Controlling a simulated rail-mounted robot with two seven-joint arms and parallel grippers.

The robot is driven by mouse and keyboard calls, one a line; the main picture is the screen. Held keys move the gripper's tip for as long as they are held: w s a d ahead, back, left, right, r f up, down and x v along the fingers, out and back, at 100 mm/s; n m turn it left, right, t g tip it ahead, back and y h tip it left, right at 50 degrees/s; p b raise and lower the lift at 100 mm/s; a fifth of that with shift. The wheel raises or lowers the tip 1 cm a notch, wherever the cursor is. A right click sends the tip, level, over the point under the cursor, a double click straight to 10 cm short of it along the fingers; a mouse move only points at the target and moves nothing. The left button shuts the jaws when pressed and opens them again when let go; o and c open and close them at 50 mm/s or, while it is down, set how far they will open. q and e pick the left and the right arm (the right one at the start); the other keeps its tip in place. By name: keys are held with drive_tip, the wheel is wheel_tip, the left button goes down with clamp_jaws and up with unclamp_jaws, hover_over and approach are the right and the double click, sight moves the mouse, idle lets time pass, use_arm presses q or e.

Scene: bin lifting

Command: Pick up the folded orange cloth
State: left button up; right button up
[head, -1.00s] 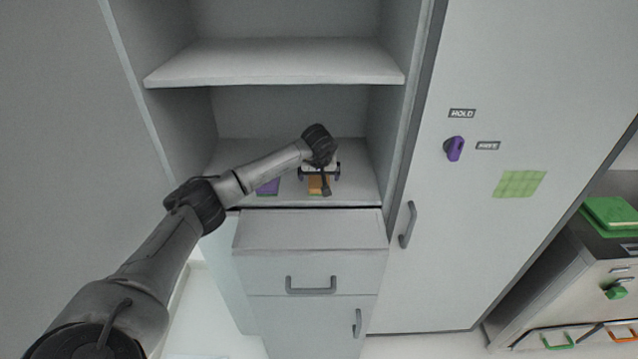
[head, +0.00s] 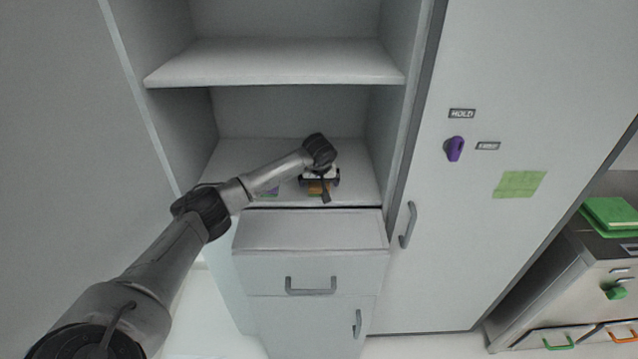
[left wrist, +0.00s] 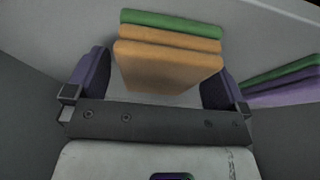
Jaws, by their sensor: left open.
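The folded orange cloth (left wrist: 168,66) lies between the two purple-padded fingers of my left gripper (left wrist: 158,82) in the left wrist view. The fingers are open, one at each side of the cloth, and clear gaps are not easy to judge. Another orange layer and a green layer (left wrist: 172,19) show behind it, as in a stack. My right gripper is in neither view.
The cabinet's upper shelf (head: 275,64) is above.

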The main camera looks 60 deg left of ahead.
use_arm(q)
drive_tip(key=shift+f, duration=0.1)
drive_tip(key=c, duration=1)
drive_tip(key=shift+o, duration=0.2)
drive_tip(key=shift+r, duration=0.45)
drive_tip(key=r, duration=0.4)
drive_tip(key=shift+w+d+r, duration=0.15)
drive_tip(key=shift+w+d, duration=0.2)
drive_tip(key=shift+d, duration=0.05)
drive_tip(key=w+d+r, duration=0.6)
drive_tip(key=d, duration=0.2)
drive_tip(key=shift+d+r+p, duration=0.15)
drive_tip(key=shift+d+p, duration=0.15)
drive_tip(key=shift+d, duration=0.05)
